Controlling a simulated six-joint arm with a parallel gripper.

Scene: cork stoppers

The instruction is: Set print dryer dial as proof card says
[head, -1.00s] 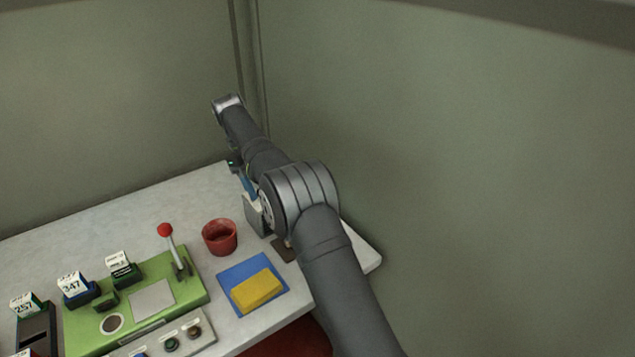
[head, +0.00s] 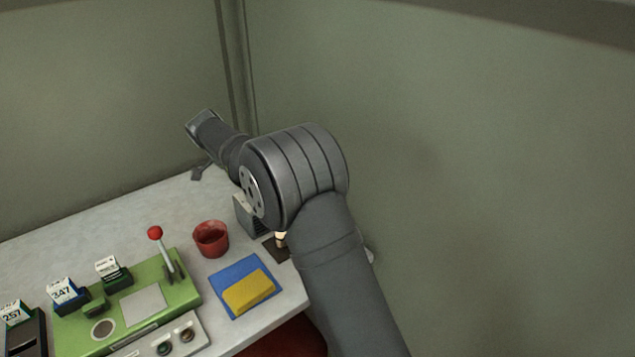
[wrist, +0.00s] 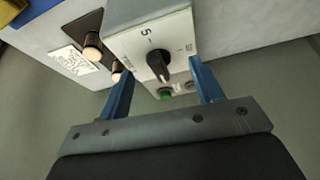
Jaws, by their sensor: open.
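The print dryer appears to be the pale grey box (wrist: 128,20) in the wrist view. Its white front has a black dial knob (wrist: 158,64), a figure like a 5 near the knob, and a green button (wrist: 165,94). Other marks on the front are too small to read. My gripper (wrist: 162,68) is open and empty, with its blue fingers apart to either side of the knob as seen in that view. Whether they touch it is unclear. A white printed card (wrist: 67,60) lies beside the box, unreadable. In the head view my arm partly hides the box (head: 243,213).
Two stoppers (wrist: 92,46) stand on dark plates beside the box. The head view shows a red cup (head: 211,240), a yellow block (head: 248,291) on a blue mat (head: 229,272), a green machine (head: 184,291) with a red-knobbed lever (head: 155,233), and number cards (head: 64,292).

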